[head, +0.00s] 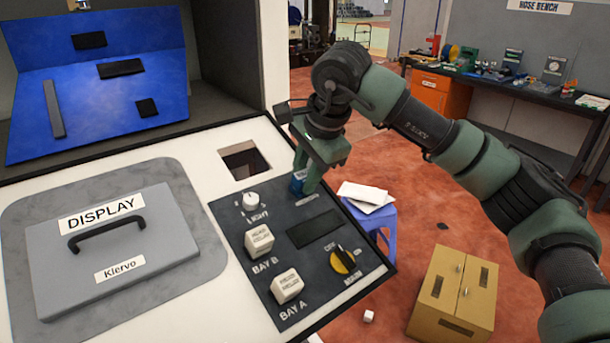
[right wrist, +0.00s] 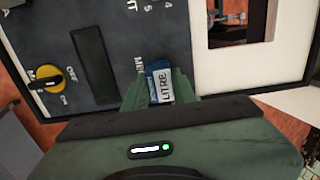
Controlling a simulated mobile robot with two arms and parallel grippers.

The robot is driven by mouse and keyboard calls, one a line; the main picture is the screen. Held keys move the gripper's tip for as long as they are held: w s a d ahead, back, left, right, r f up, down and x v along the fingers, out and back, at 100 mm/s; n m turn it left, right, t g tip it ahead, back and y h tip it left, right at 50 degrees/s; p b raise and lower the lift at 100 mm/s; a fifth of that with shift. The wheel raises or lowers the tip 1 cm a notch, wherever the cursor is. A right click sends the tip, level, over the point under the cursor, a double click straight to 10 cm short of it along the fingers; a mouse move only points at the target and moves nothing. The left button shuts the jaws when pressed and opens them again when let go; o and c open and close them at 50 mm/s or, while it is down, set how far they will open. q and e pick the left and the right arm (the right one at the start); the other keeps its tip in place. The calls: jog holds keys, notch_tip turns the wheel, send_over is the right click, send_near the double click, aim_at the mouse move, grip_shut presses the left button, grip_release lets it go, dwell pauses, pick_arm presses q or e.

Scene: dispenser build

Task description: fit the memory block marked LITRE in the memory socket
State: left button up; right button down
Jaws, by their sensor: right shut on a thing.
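The memory block marked LITRE is blue with a white label and shows in the right wrist view (right wrist: 161,82); in the head view only a small blue part of it (head: 297,184) shows. My right gripper (head: 304,186) is shut on it, with a green finger on each side, at the upper right corner of the dark control panel (head: 262,218). The block is beside a printed label starting with "ME". The memory socket is hidden behind the block and fingers. I cannot tell whether the block is in the socket or just above it. My left gripper is out of view.
The panel carries a long dark slot (head: 314,228), a yellow dial (head: 342,260), a white knob (head: 250,201), and the BAY A (head: 287,286) and BAY B (head: 259,241) blocks. A square opening (head: 244,160) lies behind. The grey DISPLAY cover (head: 120,248) is at left.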

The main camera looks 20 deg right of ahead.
jog(key=shift+f, duration=0.4)
dwell(0.3)
jog(key=shift+f+b, duration=0.4)
jog(key=shift+b, duration=0.05)
dwell(0.3)
jog(key=c, duration=1.3)
grip_release()
jog(key=shift+s, duration=0.1)
jog(key=shift+o, duration=1.2)
jog(key=shift+s+r, duration=0.1)
jog(key=shift+s, duration=0.1)
jog(key=shift+o, duration=0.5)
jog(key=shift+w, duration=0.15)
